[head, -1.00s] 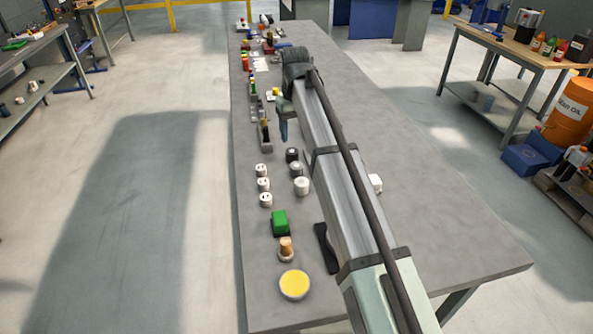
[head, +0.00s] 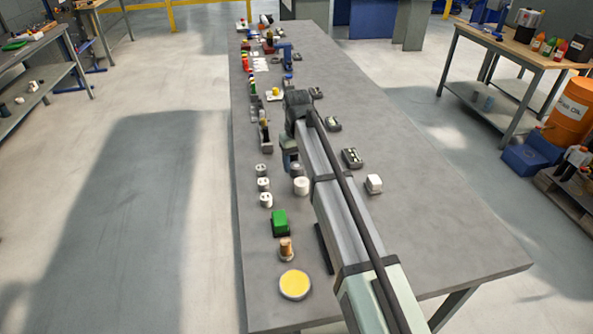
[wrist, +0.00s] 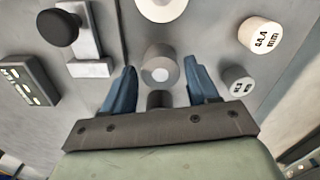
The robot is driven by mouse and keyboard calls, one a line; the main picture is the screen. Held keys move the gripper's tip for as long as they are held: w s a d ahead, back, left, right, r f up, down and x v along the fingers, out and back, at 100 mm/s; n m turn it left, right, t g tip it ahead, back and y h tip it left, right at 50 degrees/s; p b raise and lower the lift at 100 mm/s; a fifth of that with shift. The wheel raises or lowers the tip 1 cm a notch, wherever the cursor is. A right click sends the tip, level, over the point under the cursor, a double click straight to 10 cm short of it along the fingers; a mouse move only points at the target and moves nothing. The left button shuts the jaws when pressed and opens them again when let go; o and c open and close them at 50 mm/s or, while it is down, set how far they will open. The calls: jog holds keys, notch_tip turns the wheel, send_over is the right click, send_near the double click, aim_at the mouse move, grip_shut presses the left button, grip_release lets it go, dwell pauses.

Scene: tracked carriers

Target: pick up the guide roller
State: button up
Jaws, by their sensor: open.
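A grey roller with a pale round centre (wrist: 160,68), which I take for the guide roller, stands between my fingertips in the wrist view. In the head view this roller (head: 297,171) is partly hidden by my gripper (head: 291,167). In the wrist view my gripper (wrist: 159,72) is open, one blue finger on each side of the roller. I cannot tell whether either finger touches it. A dark roller (wrist: 160,99) sits behind it, nearer my palm, and is hidden by my gripper in the head view. A white roller (head: 301,187) stands on its near side.
Several marked white cylinders (head: 265,200) stand in a row to the left. A green block (head: 280,222), a copper spool (head: 286,248) and a yellow-topped disc (head: 294,285) lie nearer. A white block (head: 374,184) is to the right. The grey table (head: 430,240) is clear farther right.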

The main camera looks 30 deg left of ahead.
notch_tip(320, 180, down, 2)
jog(key=shift+f, duration=0.1)
jog(key=c, duration=1)
